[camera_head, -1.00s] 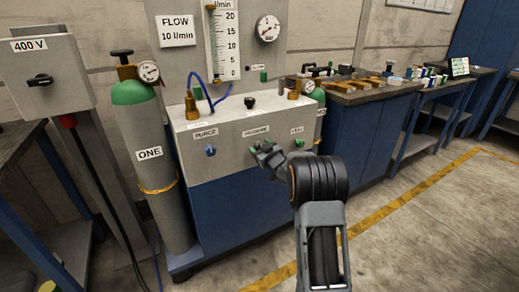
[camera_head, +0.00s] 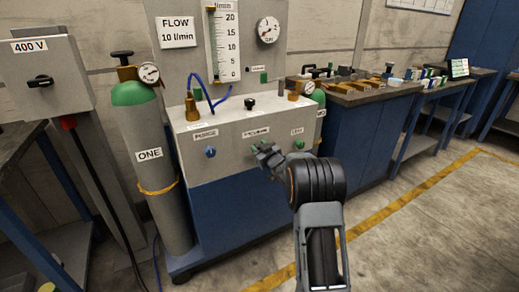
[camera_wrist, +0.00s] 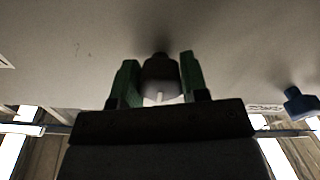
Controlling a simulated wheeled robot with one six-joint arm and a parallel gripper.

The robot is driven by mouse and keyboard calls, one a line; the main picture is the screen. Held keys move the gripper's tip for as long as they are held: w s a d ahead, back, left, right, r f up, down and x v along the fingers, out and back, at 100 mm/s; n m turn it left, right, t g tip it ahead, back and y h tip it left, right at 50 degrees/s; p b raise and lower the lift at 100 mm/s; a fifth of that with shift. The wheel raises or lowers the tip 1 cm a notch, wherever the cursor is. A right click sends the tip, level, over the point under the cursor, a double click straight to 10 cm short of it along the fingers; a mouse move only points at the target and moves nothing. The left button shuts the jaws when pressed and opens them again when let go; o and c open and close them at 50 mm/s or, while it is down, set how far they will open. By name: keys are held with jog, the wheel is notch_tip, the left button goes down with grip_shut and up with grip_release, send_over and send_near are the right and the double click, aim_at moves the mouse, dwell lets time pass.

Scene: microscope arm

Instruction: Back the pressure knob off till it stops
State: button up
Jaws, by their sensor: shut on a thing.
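The pressure knob (camera_wrist: 160,78) is a dark round knob with a white pointer line, seen in the wrist view between the two green finger pads. My gripper (camera_wrist: 158,82) is shut on it, one pad on each side. In the camera_head view my gripper (camera_head: 258,148) is at the grey panel front, just under the middle label, and hides most of the knob. The white line points toward the gripper's palm in the wrist view.
A blue knob (camera_head: 210,152) sits left of my gripper and a green knob (camera_head: 298,144) to its right. A round gauge (camera_head: 268,30) and a flow tube (camera_head: 224,45) are above. A green-topped cylinder (camera_head: 150,150) stands at left. The floor at right is clear.

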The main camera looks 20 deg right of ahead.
jog(key=shift+f+n+b, duration=0.1)
jog(key=shift+n+b, duration=0.2)
jog(key=shift+b, duration=0.1)
jog(key=shift+f+n+b, duration=0.15)
jog(key=shift+n+b, duration=0.75)
jog(key=shift+b, duration=0.2)
jog(key=n+b, duration=0.4)
jog(key=shift+n, duration=0.3)
jog(key=n+b, duration=0.3)
jog(key=shift+n, duration=0.4)
jog(key=n+b, duration=0.3)
jog(key=n, duration=0.1)
jog(key=n+b, duration=0.1)
jog(key=n, duration=0.1)
jog(key=shift+r, duration=0.25)
jog(key=n, duration=0.3)
jog(key=shift+r+n, duration=0.1)
jog(key=shift+n, duration=0.3)
jog(key=n, duration=0.6)
jog(key=shift+n, duration=0.4)
